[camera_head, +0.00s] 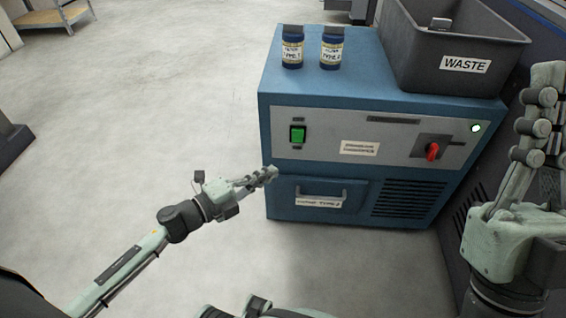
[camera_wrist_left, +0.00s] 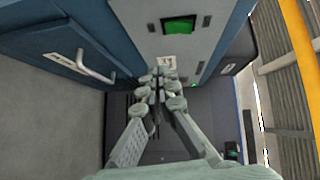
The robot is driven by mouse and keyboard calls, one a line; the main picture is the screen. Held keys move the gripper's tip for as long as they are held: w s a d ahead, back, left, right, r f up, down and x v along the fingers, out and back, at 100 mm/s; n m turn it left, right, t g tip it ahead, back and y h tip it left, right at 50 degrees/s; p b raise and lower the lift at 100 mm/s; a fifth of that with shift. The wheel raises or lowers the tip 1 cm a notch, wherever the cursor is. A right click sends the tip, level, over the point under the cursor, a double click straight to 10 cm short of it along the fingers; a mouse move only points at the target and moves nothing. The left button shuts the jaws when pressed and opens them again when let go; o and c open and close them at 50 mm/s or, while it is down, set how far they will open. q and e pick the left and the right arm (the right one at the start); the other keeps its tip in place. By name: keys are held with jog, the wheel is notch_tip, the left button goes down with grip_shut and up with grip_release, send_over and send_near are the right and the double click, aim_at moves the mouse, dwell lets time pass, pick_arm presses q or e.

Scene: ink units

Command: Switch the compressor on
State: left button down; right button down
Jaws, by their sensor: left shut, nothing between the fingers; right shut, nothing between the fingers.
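The compressor is a blue cabinet (camera_head: 350,100) with a grey front panel. A green rocker switch (camera_head: 297,134) sits at the panel's left, and it also shows in the left wrist view (camera_wrist_left: 179,30). A red rotary knob (camera_head: 432,152) is on the right of the panel, under a lit white-green lamp (camera_head: 476,128). My left gripper (camera_head: 272,174) is shut and empty, just in front of the cabinet's left edge, below the green switch and apart from it. My right gripper (camera_head: 548,80) is shut and empty, raised at the right edge of the head view.
Two blue labelled bottles (camera_head: 292,52) (camera_head: 331,50) and a grey waste bin (camera_head: 455,80) stand on the cabinet. A drawer handle (camera_head: 320,190) juts out low on its front. A wooden shelf (camera_head: 52,18) is at the back left.

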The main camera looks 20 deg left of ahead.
pick_arm(q)
jog(key=shift+f+v, duration=0.1)
jog(key=shift+v, duration=0.75)
jog(key=shift+f+v, duration=0.15)
jog(key=shift+v, duration=0.65)
